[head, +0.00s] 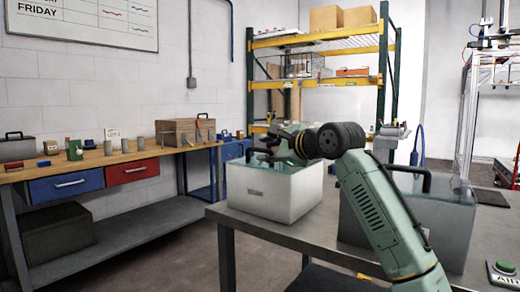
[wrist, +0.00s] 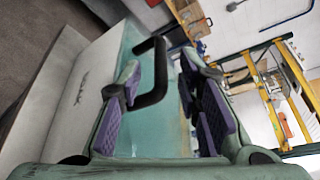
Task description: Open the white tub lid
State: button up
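The white tub (head: 274,194) stands on the near metal table, with a translucent teal lid (head: 302,165) lying on top. In the wrist view the tub's white side (wrist: 58,105) is at left, and the lid (wrist: 172,125) carries a black loop handle (wrist: 161,70). My gripper (wrist: 160,112) is open, its purple-padded fingers wide apart. The handle lies between the fingers, nearer the left one, which overlaps its lower end. I cannot tell whether they touch. In the head view my gripper (head: 265,151) is over the tub's lid; its fingertips are small and partly hidden there.
A grey tub (head: 365,215) with a teal lid and black handle (head: 410,174) stands at right, partly behind my arm. A workbench (head: 108,158) with drawers and small items runs along the left wall. A yellow-beamed shelf rack (head: 318,82) stands behind.

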aim_at(263, 150)
jog(key=shift+x, duration=2)
jog(key=shift+s, duration=0.1)
jog(key=shift+c, duration=0.3)
grip_shut()
